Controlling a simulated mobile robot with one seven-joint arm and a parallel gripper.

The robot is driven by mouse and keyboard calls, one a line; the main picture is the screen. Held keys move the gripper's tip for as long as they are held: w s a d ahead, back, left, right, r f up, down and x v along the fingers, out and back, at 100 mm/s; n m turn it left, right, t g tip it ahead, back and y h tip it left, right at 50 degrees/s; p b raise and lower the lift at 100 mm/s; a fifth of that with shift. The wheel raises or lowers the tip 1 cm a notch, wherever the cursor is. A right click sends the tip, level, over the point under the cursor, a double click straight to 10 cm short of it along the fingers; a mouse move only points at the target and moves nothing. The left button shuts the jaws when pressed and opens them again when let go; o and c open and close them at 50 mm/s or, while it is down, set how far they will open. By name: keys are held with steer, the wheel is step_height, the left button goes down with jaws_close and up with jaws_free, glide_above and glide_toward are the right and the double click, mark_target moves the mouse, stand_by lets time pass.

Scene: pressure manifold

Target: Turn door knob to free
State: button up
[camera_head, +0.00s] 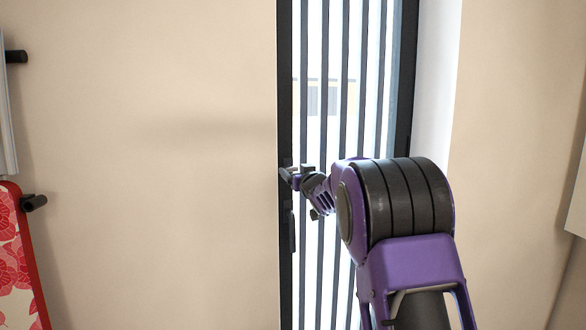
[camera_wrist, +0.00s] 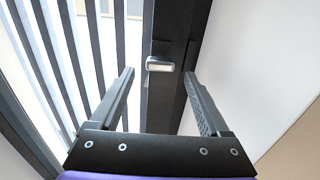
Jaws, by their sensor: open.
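The door knob (camera_wrist: 160,65) is a small light, metallic piece with a dark rim on the dark door frame (camera_wrist: 163,108) in the wrist view. It lies crosswise between my fingertips in the picture, with a visible gap on each side. How far it is beyond the tips is hard to tell. My gripper (camera_wrist: 160,76) is open and empty, its two dark fingers spread on either side of the frame. In the head view my gripper (camera_head: 290,176) is at the left frame of the barred door (camera_head: 343,110); the knob cannot be made out clearly there.
A dark upright fitting (camera_head: 291,231) sits on the door frame below my gripper. A plain beige wall (camera_head: 150,190) is left of the door. A red floral board (camera_head: 14,265) and dark pegs (camera_head: 34,202) are at the far left. A white reveal (camera_head: 436,80) is right of the door.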

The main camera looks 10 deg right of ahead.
mark_target(292, 168)
steer(key=shift+w+a, duration=0.15)
steer(key=shift+w, duration=0.65)
steer(key=shift+w+a, duration=0.1)
steer(key=shift+w, duration=0.65)
jaws_close()
